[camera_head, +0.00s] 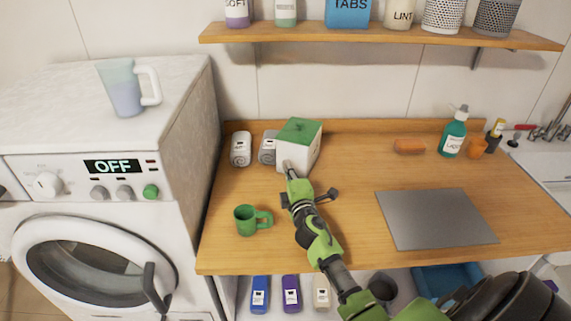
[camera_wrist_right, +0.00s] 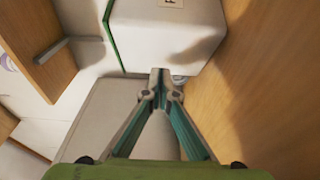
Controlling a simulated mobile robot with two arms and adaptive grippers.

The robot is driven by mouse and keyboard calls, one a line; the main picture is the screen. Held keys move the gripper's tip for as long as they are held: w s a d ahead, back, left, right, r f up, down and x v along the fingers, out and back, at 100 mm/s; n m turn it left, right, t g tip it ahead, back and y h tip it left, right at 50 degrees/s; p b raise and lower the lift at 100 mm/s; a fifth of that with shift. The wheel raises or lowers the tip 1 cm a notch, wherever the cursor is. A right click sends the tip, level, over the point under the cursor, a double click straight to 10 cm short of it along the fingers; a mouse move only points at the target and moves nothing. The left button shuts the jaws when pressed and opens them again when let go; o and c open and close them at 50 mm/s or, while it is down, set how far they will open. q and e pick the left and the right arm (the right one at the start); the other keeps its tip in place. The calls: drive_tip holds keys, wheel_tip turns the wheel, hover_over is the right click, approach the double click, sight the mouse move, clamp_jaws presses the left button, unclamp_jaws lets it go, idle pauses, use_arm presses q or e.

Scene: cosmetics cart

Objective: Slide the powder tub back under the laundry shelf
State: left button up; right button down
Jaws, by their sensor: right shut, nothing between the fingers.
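The powder tub (camera_head: 297,152) is a white box with a green lid, standing on the wooden counter near the back wall. The laundry shelf (camera_head: 400,40) is a wooden board on the wall above and behind it. My right gripper (camera_head: 289,172) is shut and empty, with its fingertips at the tub's near face, toward its lower left. In the right wrist view the shut fingertips (camera_wrist_right: 161,76) are close against the white tub (camera_wrist_right: 175,35); I cannot tell whether they touch. My left gripper is not in view.
Two grey-labelled containers (camera_head: 240,149) stand just left of the tub. A green mug (camera_head: 245,220) is nearer the front edge. A grey mat (camera_head: 435,219), an orange item (camera_head: 408,146) and a teal bottle (camera_head: 453,134) lie right. The washing machine (camera_head: 95,175) borders the counter.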

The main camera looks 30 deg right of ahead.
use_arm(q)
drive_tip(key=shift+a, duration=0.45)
use_arm(e)
drive_tip(key=shift+x, duration=0.85)
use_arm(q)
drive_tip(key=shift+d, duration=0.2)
use_arm(e)
drive_tip(key=shift+d, duration=0.1)
